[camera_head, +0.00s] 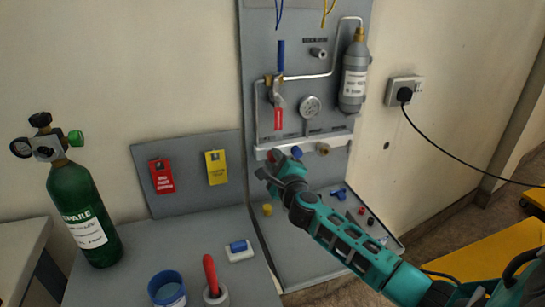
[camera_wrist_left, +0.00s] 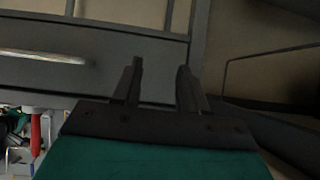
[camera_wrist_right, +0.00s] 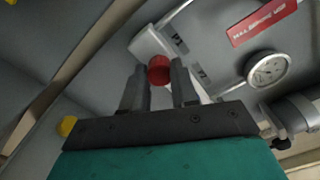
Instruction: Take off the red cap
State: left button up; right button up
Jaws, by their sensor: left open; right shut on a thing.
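The red cap (camera_wrist_right: 159,70) shows between the fingertips of my right gripper (camera_wrist_right: 160,88) in the right wrist view, with the end of the white manifold bar (camera_wrist_right: 152,42) just behind it. The right gripper (camera_head: 270,170) is shut on the cap at the left end of the bar (camera_head: 300,146) on the grey panel. In the head view the cap (camera_head: 275,156) is partly hidden by the gripper. I cannot tell whether the cap still touches the bar. My left gripper (camera_wrist_left: 156,88) is open and empty before a grey drawer front (camera_wrist_left: 110,60); it is out of the head view.
A blue cap (camera_head: 297,152) and a brass fitting (camera_head: 323,148) sit along the bar. A gauge (camera_head: 310,106) and grey cylinder (camera_head: 354,80) are above. A green SPARE bottle (camera_head: 85,215), blue tub (camera_head: 167,289) and red-handled tool (camera_head: 211,275) stand left.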

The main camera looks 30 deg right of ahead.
jog(key=shift+r+p, duration=0.1)
jog(key=shift+p, duration=0.2)
jog(key=shift+c, duration=0.4)
jog(key=n+p, duration=0.2)
jog(key=n, duration=0.1)
jog(key=shift+n+p, duration=0.45)
jog(key=shift+n, duration=1.55)
